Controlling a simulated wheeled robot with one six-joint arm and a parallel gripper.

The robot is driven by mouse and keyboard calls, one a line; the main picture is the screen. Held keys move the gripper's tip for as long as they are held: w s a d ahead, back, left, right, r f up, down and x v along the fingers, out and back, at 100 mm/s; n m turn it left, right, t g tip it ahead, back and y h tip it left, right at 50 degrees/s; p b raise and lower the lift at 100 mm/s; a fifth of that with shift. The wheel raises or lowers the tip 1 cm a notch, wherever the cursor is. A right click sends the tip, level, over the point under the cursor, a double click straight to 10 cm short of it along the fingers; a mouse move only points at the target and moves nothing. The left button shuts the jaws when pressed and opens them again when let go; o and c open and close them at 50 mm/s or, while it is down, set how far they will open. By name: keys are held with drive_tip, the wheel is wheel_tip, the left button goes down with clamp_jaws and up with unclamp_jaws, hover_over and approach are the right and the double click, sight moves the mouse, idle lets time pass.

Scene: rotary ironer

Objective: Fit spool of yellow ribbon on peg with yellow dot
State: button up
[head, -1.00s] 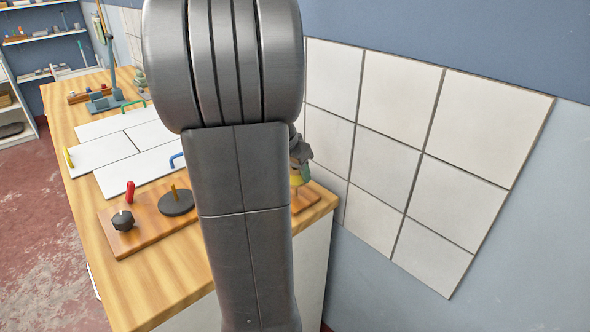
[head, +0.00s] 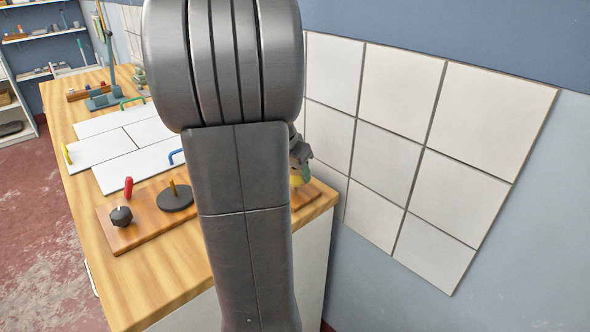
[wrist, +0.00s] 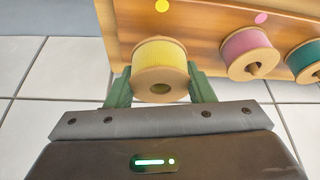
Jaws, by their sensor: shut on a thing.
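The spool of yellow ribbon (wrist: 160,67) is between the two green fingers of my gripper (wrist: 161,88) in the wrist view, and the gripper is shut on it. Its wooden end faces the camera; no peg end sticks out of its hole. The yellow dot (wrist: 162,6) is on the wooden board (wrist: 202,22), just beyond the spool and nearly in line with it. The peg by that dot is not visible; the spool covers that place. In the head view my arm hides most of this, and only a bit of the yellow spool (head: 298,180) shows.
A pink spool (wrist: 246,53) sits on a peg below a pink dot (wrist: 261,18), right of the yellow spool. A teal spool (wrist: 305,60) is farther right. In the head view, a board with knobs (head: 150,225) and white panels (head: 112,150) lie left; a tiled wall (head: 400,130) stands right.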

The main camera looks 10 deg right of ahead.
drive_tip(key=shift+f+b, duration=0.6)
drive_tip(key=shift+f, duration=0.15)
drive_tip(key=o, duration=1.7)
drive_tip(key=shift+r+p, duration=3.2)
drive_tip(key=shift+r, duration=1.4)
drive_tip(key=shift+f, duration=0.15)
